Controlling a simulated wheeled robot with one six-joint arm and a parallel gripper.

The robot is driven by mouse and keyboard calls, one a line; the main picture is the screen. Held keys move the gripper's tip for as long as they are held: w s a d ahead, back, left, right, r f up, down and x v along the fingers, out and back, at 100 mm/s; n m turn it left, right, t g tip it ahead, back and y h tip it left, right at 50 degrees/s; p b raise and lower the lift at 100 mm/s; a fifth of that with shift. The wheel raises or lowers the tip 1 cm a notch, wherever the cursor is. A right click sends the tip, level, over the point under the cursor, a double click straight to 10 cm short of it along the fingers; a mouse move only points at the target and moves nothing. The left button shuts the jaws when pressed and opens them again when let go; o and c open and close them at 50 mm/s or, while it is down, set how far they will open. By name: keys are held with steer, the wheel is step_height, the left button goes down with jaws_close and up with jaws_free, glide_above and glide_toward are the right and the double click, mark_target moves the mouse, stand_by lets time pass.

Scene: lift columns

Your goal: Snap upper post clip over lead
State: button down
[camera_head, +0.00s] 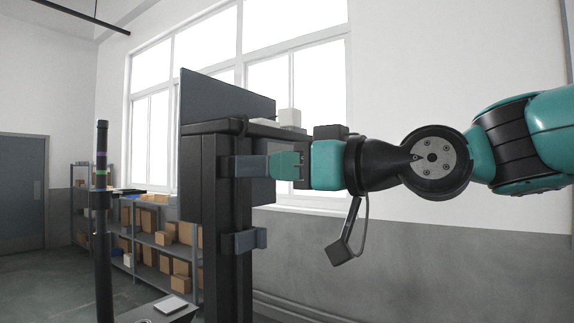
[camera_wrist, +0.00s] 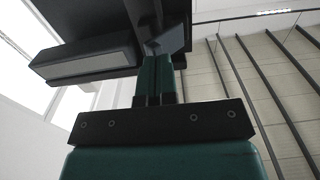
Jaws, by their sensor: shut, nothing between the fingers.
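The black post (camera_head: 208,215) stands upright in the middle of the head view. The blue-grey upper post clip (camera_head: 250,167) sits on its right side, under the desk-like top. A similar lower clip (camera_head: 246,241) sits below it. My gripper (camera_head: 273,165) comes in level from the right, shut and empty, its fingertips at the upper clip and seeming to touch it. In the wrist view my gripper (camera_wrist: 156,68) points up to a dark blue-grey surface, probably the upper clip (camera_wrist: 168,40). I cannot clearly make out the lead or tell whether the clip covers it.
A dark panel (camera_head: 225,104) stands on top of the post, with a small white block (camera_head: 290,118) to its right. A thin black pole (camera_head: 102,215) stands to the left. Shelves with cardboard boxes (camera_head: 165,240) are behind. Space right of the post below my arm looks free.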

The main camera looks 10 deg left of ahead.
steer(key=b+v, duration=0.4)
steer(key=v, duration=0.3)
stand_by(0.6)
steer(key=s+d+f+m+g+h, duration=0.1)
steer(key=s+d+f+m+h, duration=0.2)
steer(key=f, duration=0.7)
steer(key=s+d+f+m+g+h, duration=0.1)
steer(key=d+f+h, duration=0.3)
steer(key=f, duration=0.5)
steer(key=s+d+f+m+g+h+b, duration=0.1)
steer(key=s+d+f+g+h, duration=0.3)
steer(key=s+d+f, duration=0.6)
step_height(320, 180, down, 4)
steer(key=shift+s+f+m+g+h, duration=0.15)
steer(key=shift+s+m+g+h, duration=0.25)
steer(key=shift+s+m+h, duration=0.5)
steer(key=shift+s+a, duration=0.15)
